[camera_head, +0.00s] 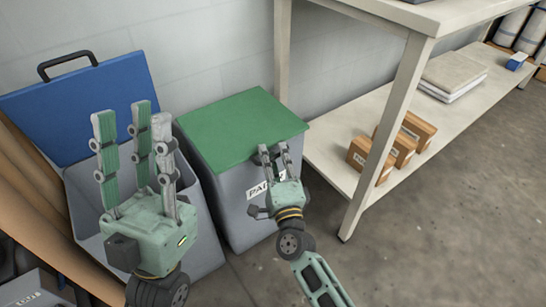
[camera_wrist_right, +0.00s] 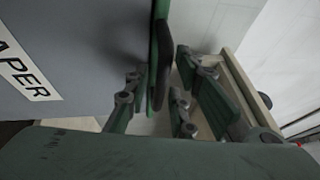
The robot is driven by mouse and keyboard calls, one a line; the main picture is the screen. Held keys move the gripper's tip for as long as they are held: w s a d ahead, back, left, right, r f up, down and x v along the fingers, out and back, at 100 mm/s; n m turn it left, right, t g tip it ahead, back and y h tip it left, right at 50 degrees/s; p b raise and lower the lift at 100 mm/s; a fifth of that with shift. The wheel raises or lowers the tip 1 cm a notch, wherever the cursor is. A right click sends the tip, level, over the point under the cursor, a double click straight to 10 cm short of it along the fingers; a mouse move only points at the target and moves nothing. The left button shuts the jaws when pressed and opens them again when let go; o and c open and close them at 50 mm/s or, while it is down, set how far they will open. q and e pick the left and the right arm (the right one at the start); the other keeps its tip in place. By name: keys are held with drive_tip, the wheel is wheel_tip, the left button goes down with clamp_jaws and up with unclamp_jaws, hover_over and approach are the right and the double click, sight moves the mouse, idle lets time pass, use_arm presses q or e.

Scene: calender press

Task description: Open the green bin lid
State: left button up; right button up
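The green lid (camera_head: 240,125) lies flat and closed on a grey bin (camera_head: 233,208) with a partly hidden white label. My right gripper (camera_head: 273,149) is at the lid's front edge. In the right wrist view the green lid's edge (camera_wrist_right: 155,45) and its black handle (camera_wrist_right: 164,65) run between the spread fingers of my right gripper (camera_wrist_right: 160,88). One finger is on the bin side, the others beyond the handle; a firm grip does not show. The label there reads "APER" (camera_wrist_right: 27,70). My left gripper (camera_head: 135,115) is open and empty, fingers up, in front of the left bin.
A grey bin (camera_head: 205,240) at the left has its blue lid (camera_head: 75,110) raised, black handle on top. Cardboard sheets (camera_head: 40,205) lean beside it. A shelf table (camera_head: 385,120) with small boxes (camera_head: 400,150) stands right of the green-lidded bin. Floor is clear front right.

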clamp_jaws()
idle(0.4)
